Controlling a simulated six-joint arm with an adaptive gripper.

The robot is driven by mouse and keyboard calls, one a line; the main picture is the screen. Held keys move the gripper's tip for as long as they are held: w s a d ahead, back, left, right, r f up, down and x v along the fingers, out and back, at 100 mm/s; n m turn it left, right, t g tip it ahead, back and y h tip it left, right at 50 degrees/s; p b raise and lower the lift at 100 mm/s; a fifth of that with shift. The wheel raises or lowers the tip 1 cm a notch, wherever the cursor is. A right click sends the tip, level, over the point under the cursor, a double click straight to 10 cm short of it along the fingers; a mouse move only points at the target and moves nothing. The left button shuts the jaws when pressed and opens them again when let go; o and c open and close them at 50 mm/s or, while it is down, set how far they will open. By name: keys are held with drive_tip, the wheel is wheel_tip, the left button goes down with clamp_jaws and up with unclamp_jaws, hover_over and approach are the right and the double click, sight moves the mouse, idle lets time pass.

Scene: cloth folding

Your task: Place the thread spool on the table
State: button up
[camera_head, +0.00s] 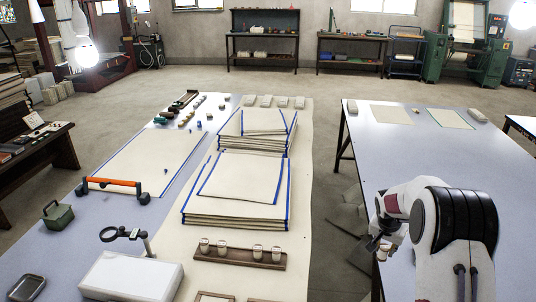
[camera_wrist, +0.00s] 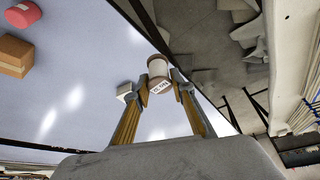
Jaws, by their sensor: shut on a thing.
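My gripper (camera_wrist: 160,84) is shut on the thread spool (camera_wrist: 158,70), a small whitish spool with reddish-brown ends and a printed label. In the wrist view the fingertips pinch it from both sides, and it shows against the edge of the blue-grey table (camera_wrist: 60,85). In the head view my gripper (camera_head: 381,247) is at the near left edge of the right table (camera_head: 385,165), pointing down. The spool is small there and hard to make out. I cannot tell whether it touches the tabletop.
In the wrist view a pink cylinder (camera_wrist: 22,14), a brown box (camera_wrist: 14,56) and a small white block (camera_wrist: 124,91) are on the table. The left table holds stacked cloth panels (camera_head: 240,190) and a wooden rack (camera_head: 238,257). The right table's middle is clear.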

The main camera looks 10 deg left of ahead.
drive_tip(key=w+a+n+y, duration=0.15)
drive_tip(key=a+n, duration=0.25)
drive_tip(key=a, duration=2)
drive_tip(key=r+n+y, duration=0.2)
drive_tip(key=n, duration=0.2)
hover_over(237, 266)
drive_tip(key=s, duration=0.2)
drive_tip(key=shift+d+f+t+h, duration=0.15)
drive_tip(key=shift+f+t+h, duration=0.1)
drive_tip(key=shift+t, duration=0.15)
drive_tip(key=shift+f, duration=3.1)
drive_tip(key=shift+f, duration=1.9)
drive_tip(key=shift+f, duration=0.15)
